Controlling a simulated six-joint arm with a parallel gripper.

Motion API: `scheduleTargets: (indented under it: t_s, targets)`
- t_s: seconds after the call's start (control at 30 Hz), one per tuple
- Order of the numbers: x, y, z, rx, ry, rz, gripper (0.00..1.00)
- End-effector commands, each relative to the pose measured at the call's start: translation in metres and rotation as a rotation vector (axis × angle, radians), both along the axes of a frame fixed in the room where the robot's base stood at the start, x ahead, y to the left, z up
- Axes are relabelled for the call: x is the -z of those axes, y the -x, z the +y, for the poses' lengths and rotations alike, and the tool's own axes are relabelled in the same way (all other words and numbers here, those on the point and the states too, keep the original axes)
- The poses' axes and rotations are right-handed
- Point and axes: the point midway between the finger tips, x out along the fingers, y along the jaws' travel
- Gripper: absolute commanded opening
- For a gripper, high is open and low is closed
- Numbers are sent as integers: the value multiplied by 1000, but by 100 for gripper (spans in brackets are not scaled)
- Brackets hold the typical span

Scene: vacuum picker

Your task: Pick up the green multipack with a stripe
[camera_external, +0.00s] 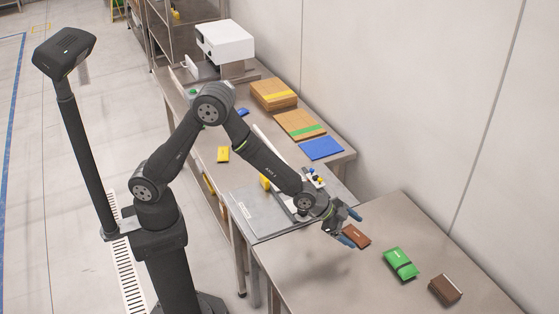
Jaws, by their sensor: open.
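The green multipack (399,264) with a darker stripe across it lies flat on the near metal table, between two brown packs. My gripper (352,229) is above the same table, to the left of the green multipack and apart from it. Its blue-tipped fingers are open. One brown pack (357,236) is right beside the fingertips, partly hidden by them; I cannot tell whether they touch it. Nothing is visibly held.
A darker brown pack (445,290) lies to the right of the green multipack. The near table (330,285) is bare in front of the packs. A wall (430,110) runs behind it. Cardboard stacks (273,95) and a blue flat item (321,148) lie on the far bench.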

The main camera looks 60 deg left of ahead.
Motion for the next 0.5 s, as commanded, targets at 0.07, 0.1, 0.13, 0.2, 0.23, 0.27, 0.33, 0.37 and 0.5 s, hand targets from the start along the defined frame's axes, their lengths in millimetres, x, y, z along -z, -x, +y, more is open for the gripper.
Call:
scheduleTargets:
  t_s: [0.07,0.1,0.13,0.2,0.23,0.27,0.33,0.37,0.5]
  targets:
    - [-1,-26,-10,34,-60,38,85]
    - [-2,-37,-13,56,-90,59,85]
    - [-3,-44,-16,73,-112,75,85]
    - [-7,-60,-22,122,-159,113,85]
    - [-9,-66,-24,144,-178,130,85]
    - [-11,-72,-25,167,-195,146,85]
    - [-18,-85,-29,228,-234,182,85]
    - [-22,-89,-31,256,-249,198,85]
    - [-41,-107,-33,401,-309,264,85]
